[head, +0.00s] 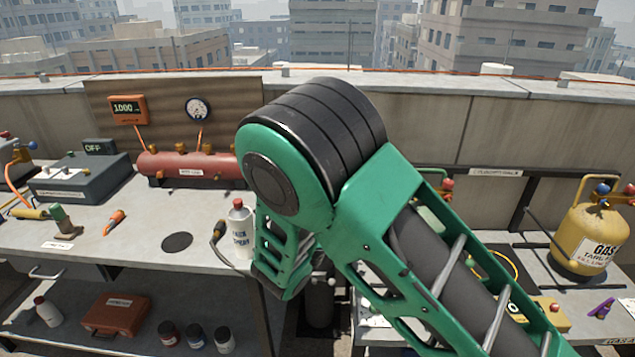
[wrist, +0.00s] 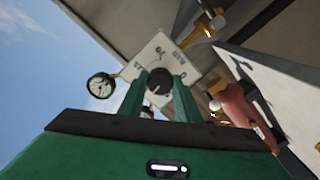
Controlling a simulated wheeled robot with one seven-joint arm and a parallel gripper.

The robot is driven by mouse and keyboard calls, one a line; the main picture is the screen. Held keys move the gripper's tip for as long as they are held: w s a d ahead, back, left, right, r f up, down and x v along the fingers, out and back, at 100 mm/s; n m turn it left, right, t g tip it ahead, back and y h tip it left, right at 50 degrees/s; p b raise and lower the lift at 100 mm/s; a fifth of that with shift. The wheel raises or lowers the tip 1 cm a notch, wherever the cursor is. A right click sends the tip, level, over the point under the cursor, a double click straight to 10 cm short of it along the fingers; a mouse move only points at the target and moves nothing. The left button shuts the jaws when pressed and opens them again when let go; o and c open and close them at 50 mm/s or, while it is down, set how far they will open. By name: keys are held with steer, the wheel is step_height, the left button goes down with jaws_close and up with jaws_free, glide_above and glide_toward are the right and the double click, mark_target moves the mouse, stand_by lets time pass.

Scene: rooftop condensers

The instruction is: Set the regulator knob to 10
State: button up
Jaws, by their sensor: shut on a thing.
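The regulator knob (wrist: 160,82) is dark and round, in front of a white dial plate (wrist: 149,52) in the wrist view. My gripper (wrist: 158,86) has its two green fingers on either side of the knob, shut on it. The plate carries printed marks, too small and tilted to read, so the knob's setting cannot be told. A round white gauge (wrist: 101,86) sits left of the plate; its reading is unclear. In the head view my green arm hides the gripper and the knob.
In the head view a red manifold (head: 188,164) and a grey box marked OFF (head: 82,178) stand on the left bench. A yellow gas cylinder (head: 590,240) stands at right.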

steer(key=shift+d+f+m, duration=0.1)
steer(key=shift+f+m, duration=0.15)
steer(key=shift+m, duration=0.25)
stand_by(0.3)
steer(key=o, duration=1.1)
steer(key=shift+c, duration=0.2)
steer(key=shift+r, duration=0.1)
steer(key=shift+s, duration=0.1)
steer(key=s, duration=1)
steer(key=shift+s+a, duration=0.25)
